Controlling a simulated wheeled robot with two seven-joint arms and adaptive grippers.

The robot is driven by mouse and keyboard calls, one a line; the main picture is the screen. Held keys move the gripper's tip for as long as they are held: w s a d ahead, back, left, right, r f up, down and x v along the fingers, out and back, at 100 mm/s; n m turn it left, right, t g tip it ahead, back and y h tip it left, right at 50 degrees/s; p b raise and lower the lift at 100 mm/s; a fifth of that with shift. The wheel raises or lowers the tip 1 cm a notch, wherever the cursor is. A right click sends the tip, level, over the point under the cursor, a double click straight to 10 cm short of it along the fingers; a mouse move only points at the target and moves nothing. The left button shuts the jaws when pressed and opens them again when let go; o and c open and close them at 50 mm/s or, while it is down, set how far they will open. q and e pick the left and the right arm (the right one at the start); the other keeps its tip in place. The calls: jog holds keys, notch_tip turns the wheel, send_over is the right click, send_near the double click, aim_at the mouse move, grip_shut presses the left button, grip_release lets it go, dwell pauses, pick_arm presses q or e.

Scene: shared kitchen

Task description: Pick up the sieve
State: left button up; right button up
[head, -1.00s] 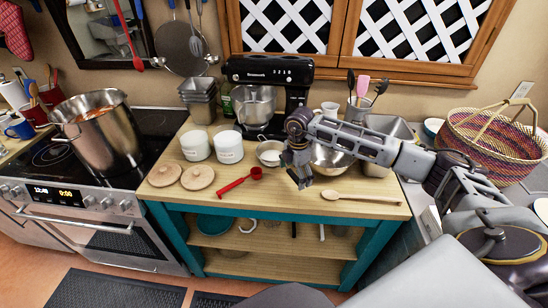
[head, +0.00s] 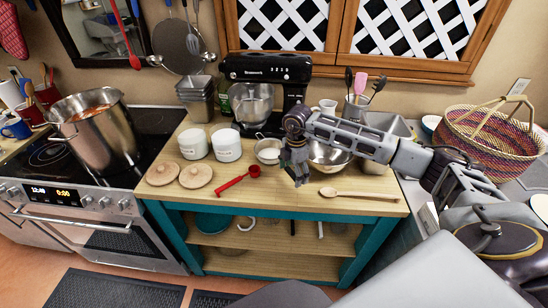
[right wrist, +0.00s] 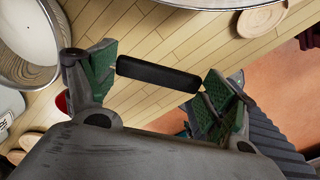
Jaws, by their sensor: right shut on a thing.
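The sieve (head: 268,151) is a small round metal strainer on the wooden worktop, just left of my right gripper in the head view. In the right wrist view its pale mesh bowl (right wrist: 28,42) shows at the upper left. A black handle (right wrist: 158,75) lies between the green finger pads. My right gripper (head: 296,172) is shut on this handle; its fingers also show in the right wrist view (right wrist: 155,95). The left finger hides where handle and bowl meet. I cannot tell whether the sieve is clear of the worktop. My left gripper is out of view.
A metal bowl (head: 328,157) sits close behind my right gripper. Two white jars (head: 226,145), a red measuring spoon (head: 240,180) and a wooden spoon (head: 357,196) lie around it. A black stand mixer (head: 266,90) stands behind. The worktop's front strip is mostly free.

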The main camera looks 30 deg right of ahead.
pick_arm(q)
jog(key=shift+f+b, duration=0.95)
pick_arm(e)
notch_tip(320, 180, up, 10)
jog(key=shift+w+r, duration=0.1)
jog(key=shift+r, duration=0.05)
